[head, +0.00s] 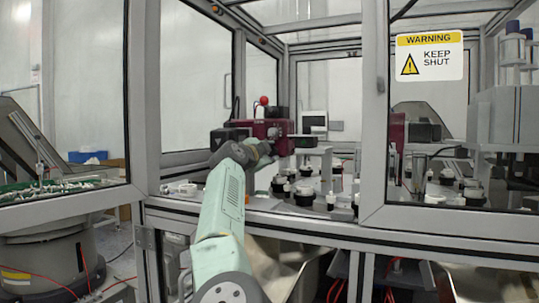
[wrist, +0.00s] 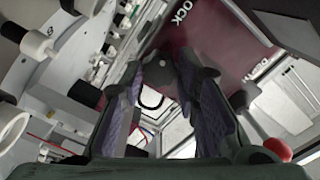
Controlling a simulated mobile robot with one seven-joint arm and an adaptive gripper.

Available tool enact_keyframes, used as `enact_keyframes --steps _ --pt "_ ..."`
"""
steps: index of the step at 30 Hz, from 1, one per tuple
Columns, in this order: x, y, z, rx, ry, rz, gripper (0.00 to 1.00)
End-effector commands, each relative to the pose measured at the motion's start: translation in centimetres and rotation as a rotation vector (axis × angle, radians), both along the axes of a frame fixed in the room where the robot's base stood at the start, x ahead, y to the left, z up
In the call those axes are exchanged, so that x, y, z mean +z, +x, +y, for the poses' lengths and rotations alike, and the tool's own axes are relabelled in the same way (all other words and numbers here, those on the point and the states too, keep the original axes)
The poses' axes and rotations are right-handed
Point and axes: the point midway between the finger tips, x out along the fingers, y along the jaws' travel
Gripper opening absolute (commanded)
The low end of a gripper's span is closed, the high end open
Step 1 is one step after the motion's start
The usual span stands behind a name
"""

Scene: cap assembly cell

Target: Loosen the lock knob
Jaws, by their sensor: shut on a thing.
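In the wrist view the lock knob (wrist: 157,64) is a small dark knob on a dark red panel marked with "LOCK" lettering (wrist: 180,14). My gripper (wrist: 168,75) has its two padded fingers closed in on the knob, one on each side. The fingertips cover part of the knob, so its turn position cannot be told. In the head view my arm reaches into the cell to the dark red unit (head: 266,128). The gripper's fingers and the knob are not clear in that view.
A red ball (head: 263,100) tops the red unit; a red ball also shows in the wrist view (wrist: 278,148). Several black-and-white parts (head: 304,196) stand on the cell deck to the right. The cell's frame post (head: 374,110) and warning-labelled panel (head: 429,56) stand right of my arm.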

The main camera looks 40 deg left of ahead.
Motion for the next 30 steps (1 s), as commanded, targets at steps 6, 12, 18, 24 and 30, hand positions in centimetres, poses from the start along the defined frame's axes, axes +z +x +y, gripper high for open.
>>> enact_keyframes --steps 6,12,18,24,30 --pt "0.04 -0.02 0.03 0.001 -0.053 -0.014 0.01" --pt "0.15 0.10 -0.12 0.000 -0.096 -0.025 0.01" --pt "0.08 -0.03 0.02 0.001 -0.134 -0.034 0.01" --pt "0.08 -0.03 0.02 0.001 -0.177 -0.044 0.01" --pt "0.08 -0.03 0.02 0.001 -0.213 -0.053 0.01"
